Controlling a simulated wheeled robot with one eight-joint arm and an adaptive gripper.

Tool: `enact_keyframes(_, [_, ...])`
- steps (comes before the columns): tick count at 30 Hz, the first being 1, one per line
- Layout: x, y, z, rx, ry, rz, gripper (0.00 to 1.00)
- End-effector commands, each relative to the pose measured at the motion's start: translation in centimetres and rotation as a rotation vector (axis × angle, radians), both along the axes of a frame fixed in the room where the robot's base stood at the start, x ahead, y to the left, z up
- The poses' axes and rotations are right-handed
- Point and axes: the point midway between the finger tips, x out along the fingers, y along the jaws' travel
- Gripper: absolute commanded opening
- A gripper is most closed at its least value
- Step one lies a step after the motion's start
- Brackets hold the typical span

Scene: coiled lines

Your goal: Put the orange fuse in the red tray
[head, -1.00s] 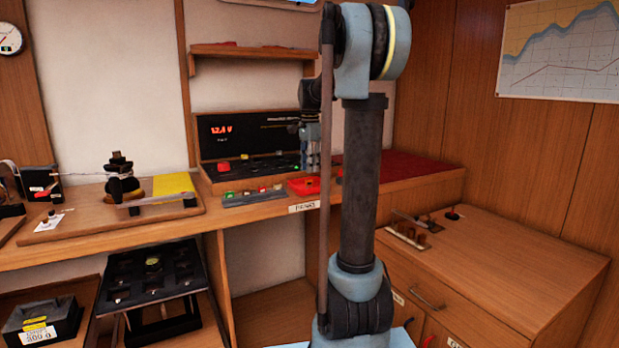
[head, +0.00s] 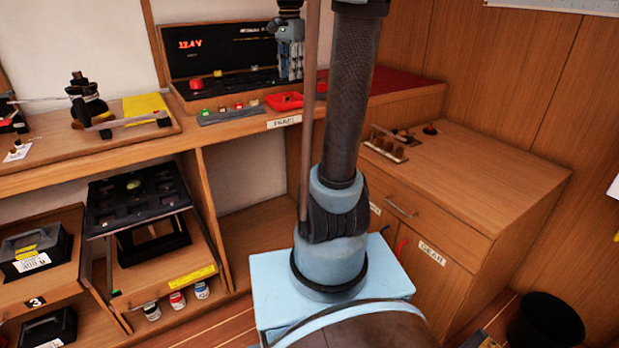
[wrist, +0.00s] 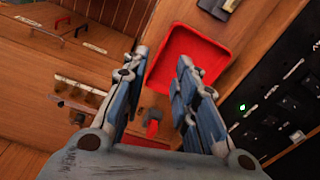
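The red tray (head: 285,101) lies on the counter in front of the black panel. In the wrist view the tray (wrist: 203,50) looks empty and shows beyond the fingertips. My gripper (head: 290,76) hangs over the counter beside the tray. In the wrist view my gripper (wrist: 163,57) is open, with a clear gap between its fingers. A small red-orange piece with a grey end (wrist: 153,124) shows between the fingers, apart from both. It may be the orange fuse, but I cannot be sure.
A grey rack (head: 231,116) with several small coloured pieces stands left of the tray. The black panel case (head: 185,65) stands behind it. A dark red surface (head: 400,85) covers the counter at right. A wooden cabinet (head: 480,175) stands lower right, its top mostly clear.

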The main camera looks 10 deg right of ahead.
Motion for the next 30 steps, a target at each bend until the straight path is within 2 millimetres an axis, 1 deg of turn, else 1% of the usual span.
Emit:
enact_keyframes(1, [-1.9,0.0,-0.9,-0.002,-0.007,0.046,0.27])
enact_keyframes(5, [-6.0,0.1,-3.1,-0.009,-0.028,0.181,0.27])
enact_keyframes(6, [-7.2,0.1,-3.9,-0.012,-0.034,0.221,0.27])
enact_keyframes(11, [-12.0,0.1,-7.3,-0.026,-0.059,0.385,0.27])
enact_keyframes(12, [-13.2,0.1,-8.2,-0.029,-0.065,0.427,0.27])
enact_keyframes(14, [-15.0,0.2,-9.7,-0.036,-0.073,0.488,0.27])
enact_keyframes(18, [-18.9,0.2,-13.4,-0.054,-0.094,0.631,0.27])
enact_keyframes(20, [-20.5,0.2,-15.1,-0.061,-0.102,0.692,0.27])
enact_keyframes(24, [-24.0,0.2,-19.3,-0.083,-0.12,0.833,0.27])
enact_keyframes(27, [-26.0,0.2,-22.0,-0.098,-0.131,0.919,0.27])
enact_keyframes(30, [-27.4,0.2,-24.1,-0.11,-0.139,0.986,0.27])
